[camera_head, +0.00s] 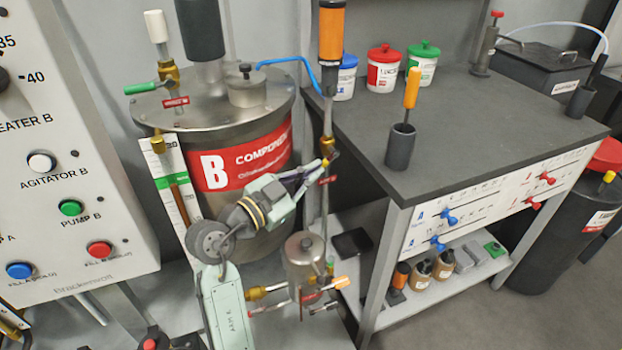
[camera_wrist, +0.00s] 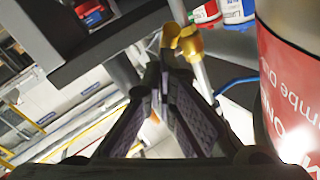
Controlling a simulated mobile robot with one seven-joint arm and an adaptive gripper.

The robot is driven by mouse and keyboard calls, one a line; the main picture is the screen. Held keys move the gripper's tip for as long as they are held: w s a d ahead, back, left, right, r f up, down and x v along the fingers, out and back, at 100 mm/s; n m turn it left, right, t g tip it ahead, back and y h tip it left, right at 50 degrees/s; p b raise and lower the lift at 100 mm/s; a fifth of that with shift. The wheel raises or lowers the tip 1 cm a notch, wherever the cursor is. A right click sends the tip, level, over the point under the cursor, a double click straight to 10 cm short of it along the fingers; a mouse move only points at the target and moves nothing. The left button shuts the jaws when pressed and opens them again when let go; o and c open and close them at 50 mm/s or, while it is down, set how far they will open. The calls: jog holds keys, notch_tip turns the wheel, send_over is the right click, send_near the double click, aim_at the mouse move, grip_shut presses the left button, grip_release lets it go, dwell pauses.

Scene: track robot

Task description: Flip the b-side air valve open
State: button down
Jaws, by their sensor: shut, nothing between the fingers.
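My gripper (camera_head: 322,167) reaches right from the arm in front of the B component tank (camera_head: 215,168). Its fingers are together and empty. The fingers partly hide the valve body.
The tank lid carries another valve with a green handle (camera_head: 141,88). A blue hose (camera_head: 290,61) runs to the pipe. A dark-topped bench (camera_head: 460,120) stands close on the right, and a small metal pot (camera_head: 305,262) with valves sits below my gripper.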

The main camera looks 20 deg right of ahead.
jog(key=f+b, duration=0.1)
jog(key=b, duration=0.1)
jog(key=f+h+b, duration=0.1)
jog(key=b, duration=0.2)
jog(key=shift+d+n+t, duration=0.2)
jog(key=shift+n+t, duration=0.1)
jog(key=shift+d+f+b, duration=0.2)
jog(key=shift+b, duration=1.15)
jog(key=shift+r, duration=0.1)
